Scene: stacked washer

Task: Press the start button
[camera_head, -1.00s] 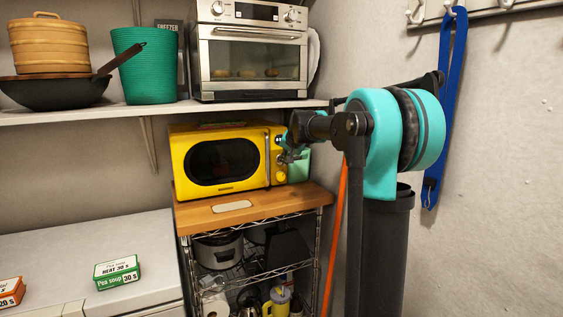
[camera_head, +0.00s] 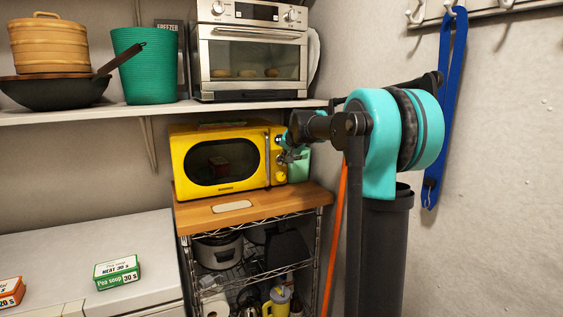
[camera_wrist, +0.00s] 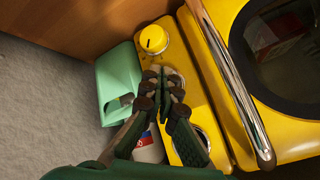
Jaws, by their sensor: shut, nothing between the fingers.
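The yellow microwave (camera_head: 221,160) stands on a wooden-topped cart with its door shut. The control panel (camera_wrist: 187,40) has a yellow knob (camera_wrist: 153,39) and another round control partly behind a finger. My gripper (camera_wrist: 165,74) is shut and empty, its fingertips at the panel beside the yellow knob. A pale round edge shows at the fingertips, perhaps the start button; the fingers mostly cover it. I cannot tell whether they touch it. In the head view my gripper (camera_head: 288,156) is small.
A mint green container (camera_wrist: 117,80) stands close beside the panel. The chrome door handle (camera_wrist: 232,85) lies on the other side. A shelf (camera_head: 150,111) with a toaster oven (camera_head: 250,58) is above.

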